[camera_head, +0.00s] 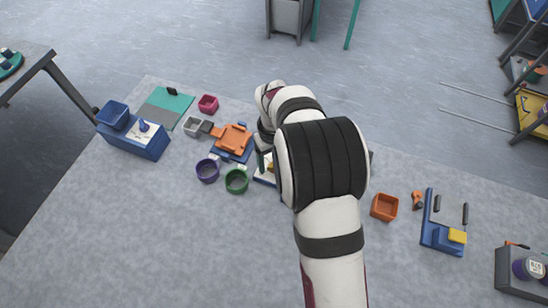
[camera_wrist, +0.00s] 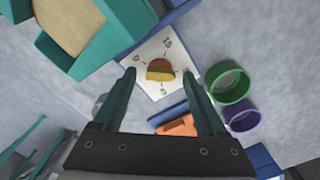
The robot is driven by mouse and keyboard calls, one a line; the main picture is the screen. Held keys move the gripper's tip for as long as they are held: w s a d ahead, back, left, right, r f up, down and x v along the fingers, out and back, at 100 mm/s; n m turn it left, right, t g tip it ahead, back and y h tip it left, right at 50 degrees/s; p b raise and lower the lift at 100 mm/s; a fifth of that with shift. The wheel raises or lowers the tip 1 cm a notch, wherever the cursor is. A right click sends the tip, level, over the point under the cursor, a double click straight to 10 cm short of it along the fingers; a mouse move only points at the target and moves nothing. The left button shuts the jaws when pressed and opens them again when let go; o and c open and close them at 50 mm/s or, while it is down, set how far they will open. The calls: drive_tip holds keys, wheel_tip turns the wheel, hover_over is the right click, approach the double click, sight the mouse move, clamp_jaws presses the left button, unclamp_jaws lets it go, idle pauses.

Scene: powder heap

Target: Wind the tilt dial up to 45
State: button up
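The tilt dial (camera_wrist: 160,70) is a round yellow and orange knob on a white plate (camera_wrist: 149,50) with printed marks, among them a 0 and a 15. A dark line crosses the knob; I cannot tell its exact reading. My gripper (camera_wrist: 158,73) is open, its two teal fingers apart on either side of the knob in the wrist view, with no clear contact. I cannot tell the height above the dial. In the head view my arm hides most of the dial's unit; a bit of white plate (camera_head: 264,179) shows beside it.
A teal container with tan powder (camera_wrist: 70,22) is beside the plate in the wrist view. A green ring-shaped cup (camera_wrist: 229,84) and a purple one (camera_wrist: 241,114) stand close to the dial, near an orange part (camera_wrist: 178,126). An orange box (camera_head: 384,207) stands right of my arm.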

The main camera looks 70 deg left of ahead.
clamp_jaws()
drive_tip(key=shift+m, duration=0.3)
drive_tip(key=m, duration=0.3)
drive_tip(key=shift+m, duration=0.3)
drive_tip(key=m, duration=0.3)
drive_tip(key=shift+m, duration=0.3)
drive_tip(key=m, duration=0.4)
drive_tip(key=shift+m, duration=2)
drive_tip(key=shift+w, duration=0.1)
